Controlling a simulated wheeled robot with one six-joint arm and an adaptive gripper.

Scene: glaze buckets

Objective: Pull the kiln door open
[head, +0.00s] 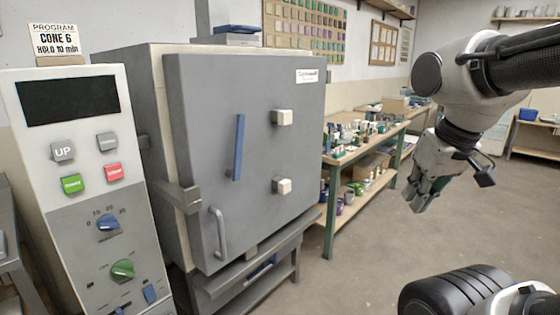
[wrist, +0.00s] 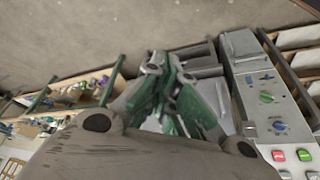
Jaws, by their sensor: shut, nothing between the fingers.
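The kiln door (head: 235,110) is a large grey panel on the front of the kiln (head: 125,90) in the head view. It looks closed or nearly so against the kiln body. It bears a blue vertical bar (head: 239,147), a curved grey handle (head: 219,234) low on the left, and two pale square knobs (head: 283,118) on the right. My gripper (head: 416,205) hangs in the air to the right of the door, apart from it, shut and empty. The wrist view shows its green-lined fingers (wrist: 172,80) together.
A control panel (head: 75,190) with a dark screen, buttons and dials stands left of the kiln and also shows in the wrist view (wrist: 265,100). Right of the kiln is a green-legged workbench (head: 328,225) with pots. The floor (head: 350,275) before the bench looks clear.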

